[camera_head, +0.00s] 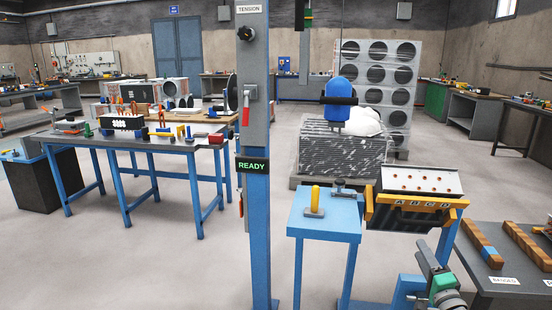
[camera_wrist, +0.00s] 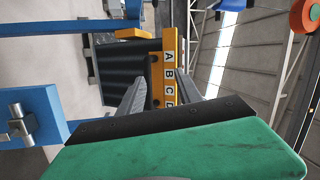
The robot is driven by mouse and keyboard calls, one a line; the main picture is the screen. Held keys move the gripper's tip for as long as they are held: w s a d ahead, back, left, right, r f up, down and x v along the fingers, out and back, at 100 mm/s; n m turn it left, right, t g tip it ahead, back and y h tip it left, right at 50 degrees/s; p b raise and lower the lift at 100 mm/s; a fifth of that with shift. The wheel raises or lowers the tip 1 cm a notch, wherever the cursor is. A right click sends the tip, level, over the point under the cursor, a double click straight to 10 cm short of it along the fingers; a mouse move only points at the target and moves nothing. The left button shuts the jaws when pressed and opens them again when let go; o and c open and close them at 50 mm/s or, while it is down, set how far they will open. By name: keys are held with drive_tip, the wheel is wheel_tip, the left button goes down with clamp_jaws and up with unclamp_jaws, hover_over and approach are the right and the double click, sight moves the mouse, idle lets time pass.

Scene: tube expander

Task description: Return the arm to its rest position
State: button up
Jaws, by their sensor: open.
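My gripper (camera_head: 428,257) is low at the right in the head view, in front of the yellow bar (camera_head: 420,204) lettered A to D. In the wrist view its two grey fingers (camera_wrist: 160,92) stand apart with nothing seen held between them. The yellow lettered bar (camera_wrist: 170,72) appears beyond the fingers; I cannot tell whether they touch it. A white-topped unit (camera_head: 420,179) with a row of copper-coloured spots sits above the bar. My green gripper body fills the bottom of the wrist view.
A blue stand (camera_head: 325,224) with a yellow handle (camera_head: 315,202) is left of the bar. A grey post (camera_head: 255,120) with a READY display stands nearer the middle. A dark table (camera_head: 515,270) with wooden blocks is at the right. The floor between post and left bench is clear.

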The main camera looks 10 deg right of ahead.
drive_tip(key=w+a+r+n+g+y+p, duration=0.25)
drive_tip(key=a+r+n+g+p, duration=0.2)
drive_tip(key=a, duration=0.65)
drive_tip(key=w+a+r+n+g+y+p, duration=0.1)
drive_tip(key=a+r+n+g+y+p, duration=0.35)
drive_tip(key=a, duration=0.75)
drive_tip(key=s+a+r+n+g+h+p, duration=0.3)
drive_tip(key=s+a+r+n+g+p, duration=0.15)
drive_tip(key=s+a+p, duration=0.55)
drive_tip(key=s+r+n+g+h+p, duration=0.1)
drive_tip(key=s+g, duration=0.1)
drive_tip(key=s, duration=0.6)
drive_tip(key=s+r+n+g+h, duration=0.1)
drive_tip(key=s+r, duration=0.1)
drive_tip(key=s, duration=0.6)
drive_tip(key=shift+s+d+n+g+h+p, duration=0.2)
drive_tip(key=shift+s+n+g+h+p, duration=0.05)
drive_tip(key=shift+n+g+h+p, duration=0.1)
